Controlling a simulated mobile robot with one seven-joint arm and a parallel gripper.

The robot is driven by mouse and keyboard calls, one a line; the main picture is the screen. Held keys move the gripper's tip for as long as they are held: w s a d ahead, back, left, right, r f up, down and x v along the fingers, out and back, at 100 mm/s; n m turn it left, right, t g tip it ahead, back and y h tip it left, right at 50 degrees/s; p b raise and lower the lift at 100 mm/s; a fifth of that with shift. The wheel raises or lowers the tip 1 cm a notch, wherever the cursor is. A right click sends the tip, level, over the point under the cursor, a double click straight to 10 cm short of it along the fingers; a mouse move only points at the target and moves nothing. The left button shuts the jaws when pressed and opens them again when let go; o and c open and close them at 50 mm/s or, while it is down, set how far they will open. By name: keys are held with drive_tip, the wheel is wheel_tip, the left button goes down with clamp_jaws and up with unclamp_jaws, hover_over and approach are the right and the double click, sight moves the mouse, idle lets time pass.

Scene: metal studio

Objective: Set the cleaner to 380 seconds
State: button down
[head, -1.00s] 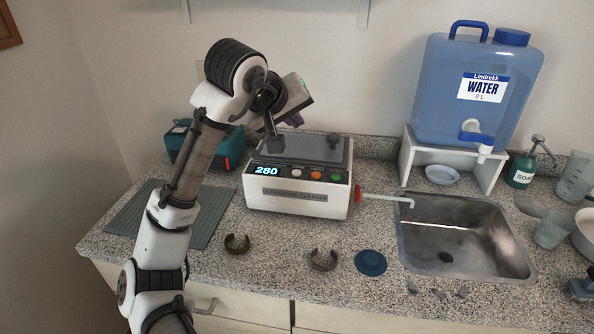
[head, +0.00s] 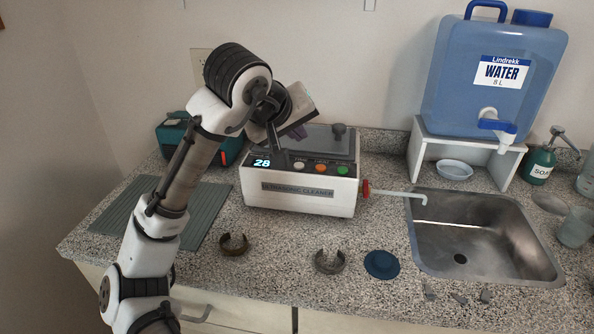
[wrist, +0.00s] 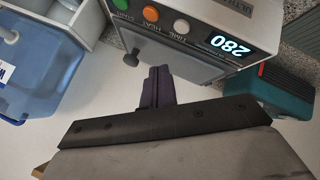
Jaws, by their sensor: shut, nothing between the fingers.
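The ultrasonic cleaner (head: 300,198) is a white box with a grey lid on the counter. Its display (wrist: 230,45) reads 280 in the wrist view; in the head view my arm hides the last digit. A white TIME button (wrist: 181,26), an orange HEAT button (wrist: 151,14) and a green START button (wrist: 121,4) sit in a row beside the display. They also show in the head view as white (head: 298,165), orange (head: 320,168) and green (head: 342,170). My gripper (wrist: 157,72), with dark purple fingers, is shut and empty. It is above the cleaner, apart from the buttons.
A black knob (head: 338,130) stands on the lid. A red-handled drain tap (head: 366,189) sticks out toward the sink (head: 480,235). A teal box (head: 175,140) is behind left. Two open rings (head: 234,244) (head: 329,262) and a blue disc (head: 381,264) lie in front.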

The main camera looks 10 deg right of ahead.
sight(296, 166)
drive_tip(key=shift+f+b, duration=0.45)
drive_tip(key=shift+f, duration=0.3)
drive_tip(key=shift+w+f+b, duration=0.15)
drive_tip(key=shift+w+f, duration=0.05)
drive_tip(key=shift+f, duration=0.3)
drive_tip(key=shift+w+f+b, duration=0.15)
drive_tip(key=shift+f, duration=0.3)
drive_tip(key=shift+s, duration=0.55)
drive_tip(key=shift+w+f, duration=0.15)
drive_tip(key=shift+f, duration=0.05)
drive_tip(key=shift+f, duration=0.1)
drive_tip(key=shift+f, duration=0.35)
